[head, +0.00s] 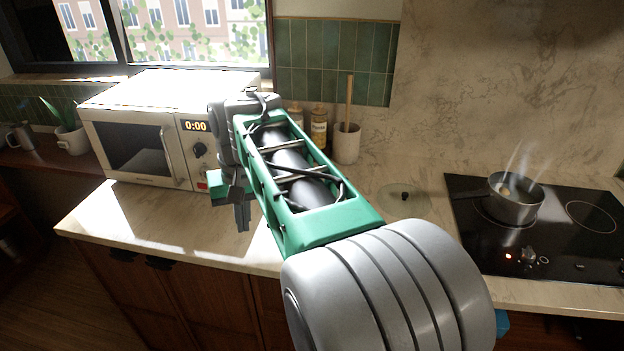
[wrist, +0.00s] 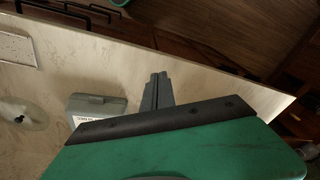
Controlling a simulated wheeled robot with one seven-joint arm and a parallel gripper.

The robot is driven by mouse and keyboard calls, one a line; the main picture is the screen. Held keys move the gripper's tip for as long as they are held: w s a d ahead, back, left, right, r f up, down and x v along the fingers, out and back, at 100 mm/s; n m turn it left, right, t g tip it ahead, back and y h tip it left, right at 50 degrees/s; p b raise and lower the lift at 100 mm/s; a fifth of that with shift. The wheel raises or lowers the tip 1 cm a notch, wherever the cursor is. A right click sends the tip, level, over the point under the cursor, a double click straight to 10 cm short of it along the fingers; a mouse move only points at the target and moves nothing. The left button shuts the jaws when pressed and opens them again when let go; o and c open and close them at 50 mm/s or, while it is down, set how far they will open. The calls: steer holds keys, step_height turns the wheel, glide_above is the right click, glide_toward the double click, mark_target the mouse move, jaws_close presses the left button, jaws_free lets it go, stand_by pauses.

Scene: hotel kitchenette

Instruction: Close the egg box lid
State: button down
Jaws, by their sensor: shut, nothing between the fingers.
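A grey box with a small white label, apparently the egg box (wrist: 97,106), sits on the counter in the wrist view, left of my fingers. Its top looks like a flat grey panel; its lower edge is hidden behind my gripper's body. I cannot tell whether the lid is fully down. In the head view my arm hides the box.
A white microwave (head: 150,130) stands on the left of the counter (head: 130,218). A utensil crock (head: 346,145) and bottles stand at the back. A glass lid (head: 405,199) lies near the black cooktop (head: 560,245), where a steaming pot (head: 514,207) stands. The front left counter is clear.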

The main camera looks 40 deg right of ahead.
steer(key=w+d+r+m+h, duration=0.1)
steer(key=d+r+m, duration=0.3)
steer(key=d, duration=0.6)
steer(key=d+r+m, duration=0.1)
steer(key=d+r, duration=0.4)
steer(key=d, duration=0.6)
steer(key=shift+g, duration=0.4)
steer(key=f+b, duration=0.3)
steer(key=w+f+b, duration=0.1)
steer(key=f+b, duration=0.2)
steer(key=f, duration=0.1)
steer(key=f+b, duration=0.3)
steer(key=shift+w+d+f, duration=0.2)
steer(key=shift+d, duration=0.05)
steer(key=shift+s+a+f+b, duration=0.2)
steer(key=shift+f+b, duration=0.3)
steer(key=shift+b, duration=0.05)
steer(key=shift+s+a+f+b, duration=0.2)
steer(key=shift+f+b, duration=0.25)
steer(key=shift+b, duration=0.1)
steer(key=shift+s+a+f, duration=0.1)
steer(key=shift+a+f, duration=0.05)
steer(key=shift+f, duration=0.15)
